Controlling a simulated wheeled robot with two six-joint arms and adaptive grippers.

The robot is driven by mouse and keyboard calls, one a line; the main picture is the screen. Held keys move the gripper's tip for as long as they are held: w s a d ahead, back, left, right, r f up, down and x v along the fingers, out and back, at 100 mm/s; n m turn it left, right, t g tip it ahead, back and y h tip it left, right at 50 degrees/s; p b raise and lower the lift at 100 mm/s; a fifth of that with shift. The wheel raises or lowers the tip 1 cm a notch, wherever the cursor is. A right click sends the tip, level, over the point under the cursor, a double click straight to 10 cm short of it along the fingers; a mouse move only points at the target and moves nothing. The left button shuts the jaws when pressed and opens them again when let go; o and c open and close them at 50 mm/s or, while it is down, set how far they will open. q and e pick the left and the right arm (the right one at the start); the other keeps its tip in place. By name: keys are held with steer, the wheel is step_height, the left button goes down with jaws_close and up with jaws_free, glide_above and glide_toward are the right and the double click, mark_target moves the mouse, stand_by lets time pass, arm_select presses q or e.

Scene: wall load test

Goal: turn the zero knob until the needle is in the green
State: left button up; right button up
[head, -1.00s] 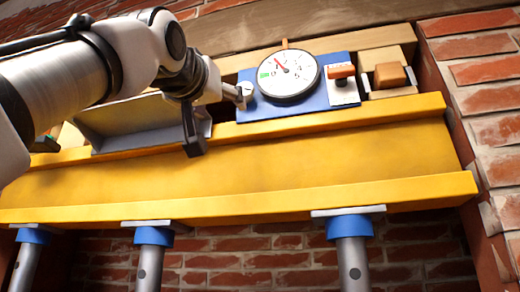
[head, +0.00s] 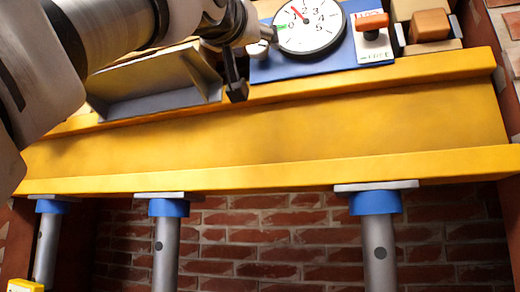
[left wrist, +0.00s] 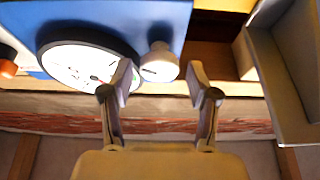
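The zero knob (head: 268,33) is small and pale, on the blue panel (head: 290,68) left of the round white gauge (head: 318,43). The gauge's red needle points up and left, around the 1, away from the green mark (head: 281,28) near the 0. My left gripper (left wrist: 160,78) is open in the left wrist view. The knob (left wrist: 158,62) shows between its fingertips there, with no clear contact on either side. In the head view the left gripper (head: 246,62) is at the knob's left, partly hidden by its own wrist. My right gripper is in neither view.
An orange-handled lever (head: 371,22) on a white plate is right of the gauge, with a wooden block (head: 430,25) beyond. A grey metal channel (head: 160,90) is close on the left. The yellow beam (head: 270,130) runs below, on blue-topped posts (head: 376,203).

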arm_select(q)
steer(key=c, duration=0.7)
steer(key=shift+n+y, duration=0.6)
steer(key=shift+n, duration=0.5)
steer(key=o, duration=1)
steer(key=shift+o, duration=0.9)
steer(key=shift+w+d, duration=0.1)
steer(key=shift+w, duration=0.05)
steer(key=shift+w+d+f, duration=0.1)
steer(key=shift+w, duration=0.1)
steer(key=shift+s, duration=0.15)
